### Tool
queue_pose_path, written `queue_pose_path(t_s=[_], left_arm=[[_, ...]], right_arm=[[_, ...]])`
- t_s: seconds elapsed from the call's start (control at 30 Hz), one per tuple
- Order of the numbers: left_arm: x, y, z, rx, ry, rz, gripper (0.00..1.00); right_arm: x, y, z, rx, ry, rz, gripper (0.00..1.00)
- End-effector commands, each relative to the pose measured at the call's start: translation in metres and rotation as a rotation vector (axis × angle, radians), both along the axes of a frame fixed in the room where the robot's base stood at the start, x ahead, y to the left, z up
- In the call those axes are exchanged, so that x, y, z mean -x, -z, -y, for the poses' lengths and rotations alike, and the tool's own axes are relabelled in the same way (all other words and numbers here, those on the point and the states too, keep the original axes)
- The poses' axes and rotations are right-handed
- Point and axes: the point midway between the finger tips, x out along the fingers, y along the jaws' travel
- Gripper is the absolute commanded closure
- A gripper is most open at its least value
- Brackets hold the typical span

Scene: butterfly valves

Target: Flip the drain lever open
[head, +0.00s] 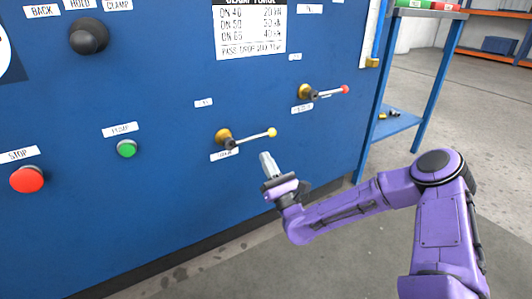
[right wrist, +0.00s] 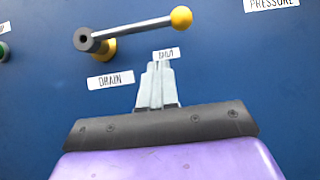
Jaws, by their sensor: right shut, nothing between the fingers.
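The drain lever (head: 250,138) is a metal rod with a yellow ball at its end, on a brass mount on the blue panel. It points right and slightly up. The right wrist view shows the lever (right wrist: 137,25) above a white label reading DRAIN (right wrist: 110,80). My right gripper (head: 266,159) is just below the ball end in the head view. Its grey fingers (right wrist: 158,72) are together with nothing between them, and a gap shows between their tips and the lever. My left gripper is in neither view.
A green button (head: 126,149), a red stop button (head: 27,179) and a black knob (head: 88,36) are on the left of the panel. A blue shelf stand (head: 400,123) stands beyond the panel's right edge.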

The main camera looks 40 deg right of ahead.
Motion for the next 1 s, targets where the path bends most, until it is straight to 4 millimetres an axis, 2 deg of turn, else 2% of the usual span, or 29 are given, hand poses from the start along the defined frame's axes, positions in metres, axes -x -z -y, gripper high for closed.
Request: queue_pose_path(t_s=[0.1,0.3,0.7,1.0], left_arm=[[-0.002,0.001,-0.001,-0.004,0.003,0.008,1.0],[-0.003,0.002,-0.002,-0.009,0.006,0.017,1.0],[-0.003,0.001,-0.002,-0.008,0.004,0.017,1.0],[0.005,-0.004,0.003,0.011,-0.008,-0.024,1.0]], right_arm=[[-0.003,-0.021,0.001,-0.001,0.002,0.003,1.0],[-0.006,-0.037,0.001,-0.001,0.001,0.0,1.0],[-0.007,-0.039,0.0,0.004,-0.001,-0.001,1.0],[-0.012,-0.044,-0.006,0.058,-0.015,-0.003,1.0]])
